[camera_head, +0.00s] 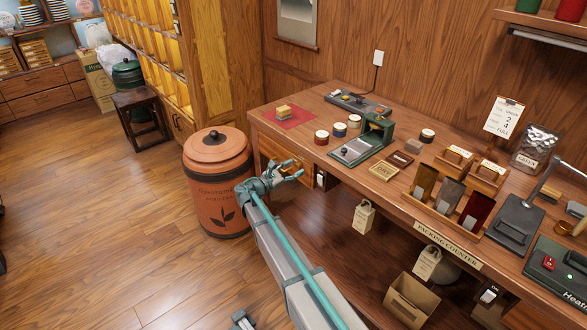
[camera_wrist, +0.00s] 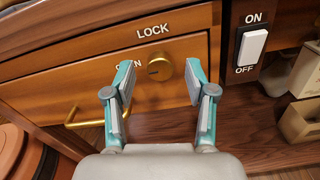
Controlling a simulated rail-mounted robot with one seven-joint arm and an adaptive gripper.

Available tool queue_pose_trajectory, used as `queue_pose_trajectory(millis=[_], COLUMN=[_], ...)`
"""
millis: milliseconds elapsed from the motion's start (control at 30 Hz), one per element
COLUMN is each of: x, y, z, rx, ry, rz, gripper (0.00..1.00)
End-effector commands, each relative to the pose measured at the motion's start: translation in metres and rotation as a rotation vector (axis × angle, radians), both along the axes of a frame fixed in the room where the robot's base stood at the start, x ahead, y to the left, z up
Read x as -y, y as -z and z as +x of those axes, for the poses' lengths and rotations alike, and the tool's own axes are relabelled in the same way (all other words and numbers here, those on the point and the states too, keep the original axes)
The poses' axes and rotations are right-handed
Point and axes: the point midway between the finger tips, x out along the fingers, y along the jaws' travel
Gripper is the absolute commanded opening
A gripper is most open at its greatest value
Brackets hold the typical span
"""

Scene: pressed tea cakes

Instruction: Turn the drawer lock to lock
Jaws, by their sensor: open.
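The drawer lock is a round brass knob (camera_wrist: 160,68) on the wooden drawer front (camera_wrist: 60,75) in the wrist view. A dark slot on it looks roughly level and points left. The word LOCK is above it; the word at its left is partly hidden by my left finger and ends in N. My gripper (camera_wrist: 160,95) is open, with one finger to each side of the knob and no clear contact. In the head view my gripper (camera_head: 288,172) is at the drawer (camera_head: 278,152) under the counter's left end, and the knob is hard to make out there.
A brass drawer handle (camera_wrist: 85,118) is at lower left of the knob. A white ON/OFF switch (camera_wrist: 252,47) is on the panel to the right. A large orange canister (camera_head: 217,180) stands left of my gripper. The packing counter (camera_head: 262,120) is above.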

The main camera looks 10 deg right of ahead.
Motion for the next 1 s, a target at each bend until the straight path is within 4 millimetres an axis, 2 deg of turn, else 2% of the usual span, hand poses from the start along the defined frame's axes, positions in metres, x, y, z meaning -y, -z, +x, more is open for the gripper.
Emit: queue_pose_trajectory(millis=[333,667,700,1000], x=[0.0039,0.0037,0.0037,0.0037], y=[0.0002,0.0001,0.0002,0.0018], z=[0.0022,0.002,0.002,0.0018], rx=[0.0,0.0,0.0,0.026], ry=[0.0,0.0,0.0,0.0], rz=[0.0,0.0,0.0,0.016], gripper=[0.56,0.02,0.0,0.0])
